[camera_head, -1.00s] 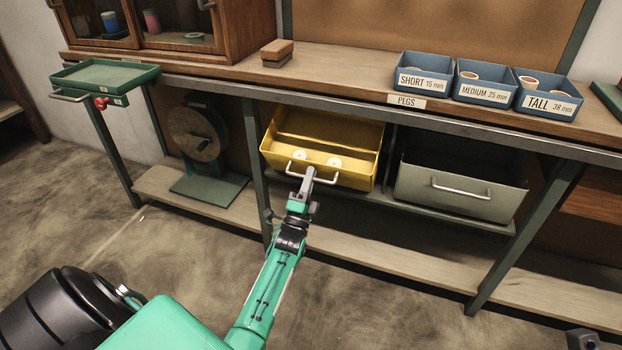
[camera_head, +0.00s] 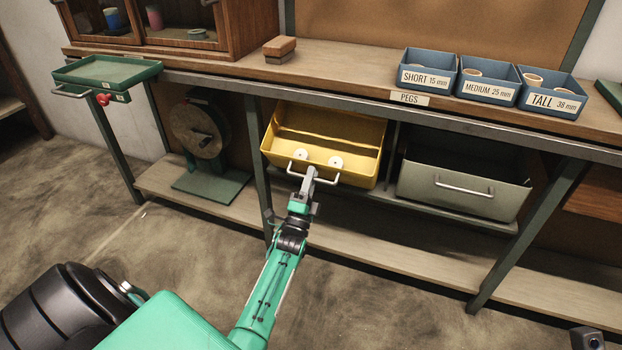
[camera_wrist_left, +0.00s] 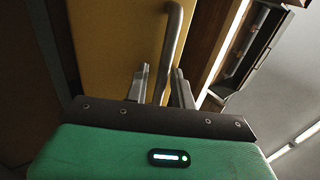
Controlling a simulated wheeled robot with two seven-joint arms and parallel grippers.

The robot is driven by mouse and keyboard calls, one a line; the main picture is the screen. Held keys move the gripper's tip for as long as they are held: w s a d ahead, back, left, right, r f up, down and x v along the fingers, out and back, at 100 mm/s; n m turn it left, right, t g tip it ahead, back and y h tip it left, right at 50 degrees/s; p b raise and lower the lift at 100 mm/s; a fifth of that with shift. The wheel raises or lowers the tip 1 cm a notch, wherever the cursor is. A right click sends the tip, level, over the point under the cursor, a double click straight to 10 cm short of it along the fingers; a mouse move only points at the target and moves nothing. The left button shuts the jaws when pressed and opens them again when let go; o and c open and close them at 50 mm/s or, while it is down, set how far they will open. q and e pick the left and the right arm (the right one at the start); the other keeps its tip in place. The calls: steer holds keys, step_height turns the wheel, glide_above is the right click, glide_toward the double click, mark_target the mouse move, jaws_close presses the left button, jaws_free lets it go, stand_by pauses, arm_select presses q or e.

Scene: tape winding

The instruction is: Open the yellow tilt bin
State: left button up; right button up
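The yellow tilt bin (camera_head: 352,133) hangs under the bench, tipped forward with its open top and inside showing. Two white round discs (camera_head: 335,163) lie inside near its front. A grey bar handle (camera_head: 328,180) is on its front; in the left wrist view the handle (camera_wrist_left: 172,40) runs between the fingers. My left gripper (camera_head: 310,177) is at this handle, its fingers (camera_wrist_left: 162,84) on both sides of the bar, with a visible gap on one side. A dark part at the bottom right edge, probably my right gripper (camera_head: 588,339), is mostly cut off; its fingers are hidden.
A grey bin (camera_head: 462,190) sits right of the yellow one. A bench leg (camera_head: 258,165) stands close on the left, beside a green-based reel (camera_head: 205,135). A lower shelf (camera_head: 400,245) runs below. Blue peg boxes (camera_head: 487,85) stand on the bench. The floor in front is clear.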

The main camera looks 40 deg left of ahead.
arm_select(q)
steer(key=p+v, duration=0.2)
steer(key=v, duration=1.1)
steer(key=shift+s+f, duration=0.25)
steer(key=shift+s, duration=0.05)
steer(key=shift+d, duration=0.1)
